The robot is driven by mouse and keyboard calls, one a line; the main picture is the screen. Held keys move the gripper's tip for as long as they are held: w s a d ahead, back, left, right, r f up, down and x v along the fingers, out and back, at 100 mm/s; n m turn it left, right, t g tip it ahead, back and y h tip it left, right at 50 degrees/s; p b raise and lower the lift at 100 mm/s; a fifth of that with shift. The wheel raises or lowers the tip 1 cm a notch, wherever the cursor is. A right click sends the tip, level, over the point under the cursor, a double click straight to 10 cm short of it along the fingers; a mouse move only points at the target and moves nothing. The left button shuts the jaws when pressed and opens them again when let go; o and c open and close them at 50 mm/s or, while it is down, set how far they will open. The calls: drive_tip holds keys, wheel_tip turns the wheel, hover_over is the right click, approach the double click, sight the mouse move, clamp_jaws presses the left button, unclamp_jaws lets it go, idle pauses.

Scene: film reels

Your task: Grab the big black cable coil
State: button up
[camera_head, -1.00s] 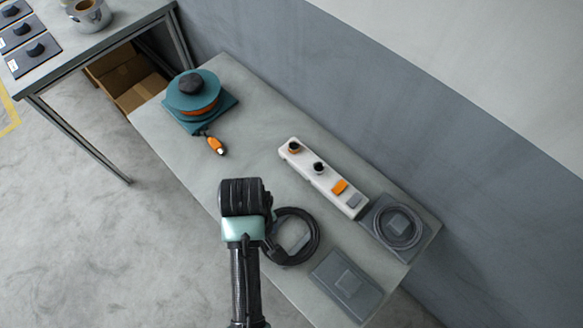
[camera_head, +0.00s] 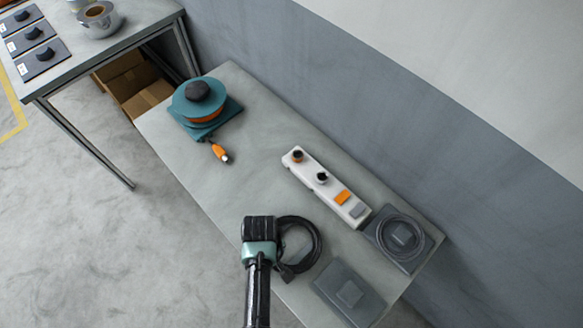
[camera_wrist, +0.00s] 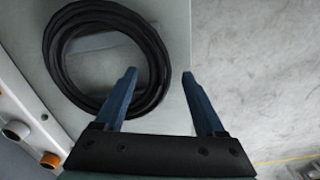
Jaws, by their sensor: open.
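The big black cable coil (camera_head: 317,240) lies on the grey bench, its left side partly hidden by my arm in the head view. In the wrist view the coil (camera_wrist: 157,62) shows as a thick ring, with a grey block inside it. My gripper (camera_wrist: 158,78) is open and empty, its two blue fingers spread. One fingertip appears over or beside the coil's rim, the other beyond its outer side; the height between them I cannot tell. In the head view my arm's end (camera_head: 259,228) is just left of the coil, and the fingers are hidden.
A smaller grey coil (camera_head: 425,244) rests on a dark plate at right. A teal reel (camera_head: 183,107) stands at the far end. The bench middle is clear.

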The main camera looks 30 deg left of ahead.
drive_tip(key=shift+f, duration=0.25)
clamp_jaws()
drive_tip(key=shift+r, duration=0.15)
idle(0.4)
